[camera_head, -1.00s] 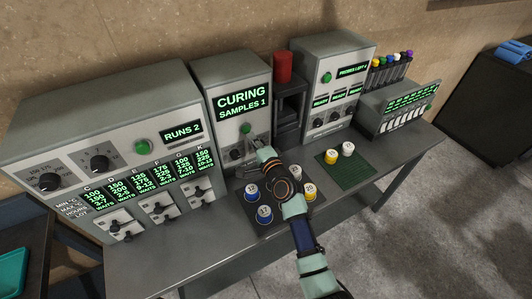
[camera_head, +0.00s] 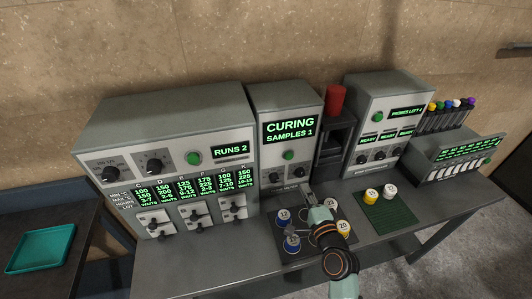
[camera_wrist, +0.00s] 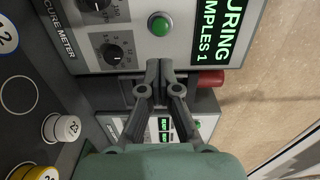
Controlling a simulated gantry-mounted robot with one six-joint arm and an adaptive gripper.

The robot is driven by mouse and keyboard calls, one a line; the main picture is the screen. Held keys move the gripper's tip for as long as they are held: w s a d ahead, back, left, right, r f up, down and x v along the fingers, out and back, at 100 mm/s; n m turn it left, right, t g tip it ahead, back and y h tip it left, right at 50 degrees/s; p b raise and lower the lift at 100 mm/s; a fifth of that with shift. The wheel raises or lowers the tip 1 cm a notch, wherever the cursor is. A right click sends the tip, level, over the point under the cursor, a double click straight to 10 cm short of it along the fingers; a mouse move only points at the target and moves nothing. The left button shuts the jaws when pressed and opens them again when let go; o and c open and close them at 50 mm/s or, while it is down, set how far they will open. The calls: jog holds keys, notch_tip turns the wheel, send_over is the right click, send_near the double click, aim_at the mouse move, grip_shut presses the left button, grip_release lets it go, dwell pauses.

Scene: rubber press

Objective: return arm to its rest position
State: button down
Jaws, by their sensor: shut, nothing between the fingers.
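My gripper (camera_head: 308,191) is in front of the curing machine (camera_head: 287,164), over the back part of a dark mat. In the wrist view my gripper (camera_wrist: 160,66) has its two fingers together with nothing between them. The machine's screen reads "CURING SAMPLES 1", and a green button (camera_head: 288,155) sits below it. The same green button shows in the wrist view (camera_wrist: 160,26), apart from the fingertips. My arm reaches in from the lower right and hides part of the mat.
The dark mat (camera_head: 291,258) holds several blue, white and yellow numbered pots. A green mat (camera_head: 389,213) holds a yellow and a white pot. A red cylinder (camera_head: 335,99) stands behind. A teal tray (camera_head: 41,249) lies at left. The floor at lower right is clear.

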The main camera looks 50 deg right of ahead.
jog(key=w+a+r+n+t+y, duration=0.1)
jog(key=w+a+r+n+y, duration=0.2)
jog(key=a, duration=0.5)
jog(key=w+a+n+y, duration=0.2)
jog(key=w+a+n, duration=0.3)
jog(key=a+n, duration=0.15)
jog(key=w+a+r+n+t+y, duration=0.1)
jog(key=w+a+r+n+y, duration=0.2)
jog(key=a, duration=0.5)
jog(key=s+a+r+n+g+y, duration=0.25)
jog(key=a+n, duration=0.45)
jog(key=a, duration=0.5)
jog(key=s+a+r+n+g+y, duration=0.15)
jog(key=s+a+n, duration=0.25)
jog(key=a+n, duration=0.55)
notch_tip(320, 180, up, 20)
jog(key=a+m+p, duration=0.2)
jog(key=m+p, duration=0.1)
jog(key=p, duration=1.7)
jog(key=shift+w+f+t+h+p, duration=0.25)
jog(key=shift+w+t+h+p, duration=0.05)
jog(key=shift+t, duration=0.1)
